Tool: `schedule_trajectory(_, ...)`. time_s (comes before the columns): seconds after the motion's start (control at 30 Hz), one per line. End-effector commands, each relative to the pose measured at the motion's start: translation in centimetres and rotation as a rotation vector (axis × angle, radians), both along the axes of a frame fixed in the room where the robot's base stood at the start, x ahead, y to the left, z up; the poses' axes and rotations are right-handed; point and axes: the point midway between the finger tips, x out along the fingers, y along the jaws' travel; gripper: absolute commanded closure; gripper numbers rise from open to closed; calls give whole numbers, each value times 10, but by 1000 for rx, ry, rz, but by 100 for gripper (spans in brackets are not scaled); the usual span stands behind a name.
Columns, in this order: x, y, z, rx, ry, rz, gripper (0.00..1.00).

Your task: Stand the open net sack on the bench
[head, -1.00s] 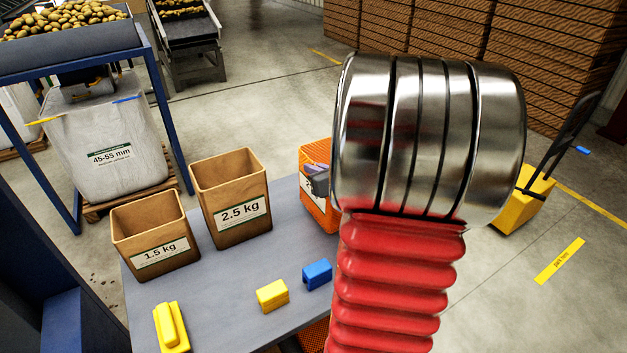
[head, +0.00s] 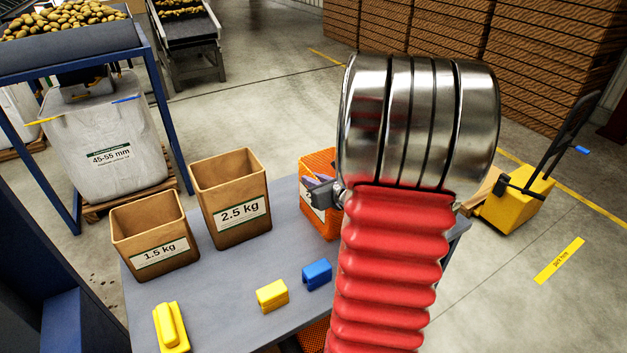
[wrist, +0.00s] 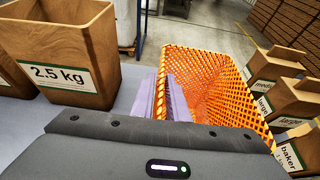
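The open orange net sack (head: 308,222) is at the back right of the grey bench (head: 215,292), partly hidden by my arm. It looks about upright; I cannot tell if its base rests on the bench. In the wrist view the sack (wrist: 235,85) has its mouth wide open. My gripper (head: 322,192) is at its rim, with its fingers (wrist: 169,98) on either side of the near left wall and a strip of orange net between them. The gripper looks shut on that wall.
A 2.5 kg paper bag (head: 231,196) and a 1.5 kg bag (head: 155,238) stand left of the sack. Yellow (head: 272,295) and blue (head: 317,274) blocks and another yellow item (head: 170,328) lie in front. Labelled boxes (wrist: 300,150) show at right in the wrist view.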

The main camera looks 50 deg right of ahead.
Motion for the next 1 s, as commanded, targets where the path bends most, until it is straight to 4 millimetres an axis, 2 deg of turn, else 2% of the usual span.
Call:
schedule_trajectory(0.13,0,0,0,0,0,0,77)
schedule_trajectory(0.47,-1,0,3,-1,-1,-1,77)
schedule_trajectory(0.67,-15,4,9,-2,-1,-1,77)
schedule_trajectory(1.0,-56,15,27,-3,-1,-3,77)
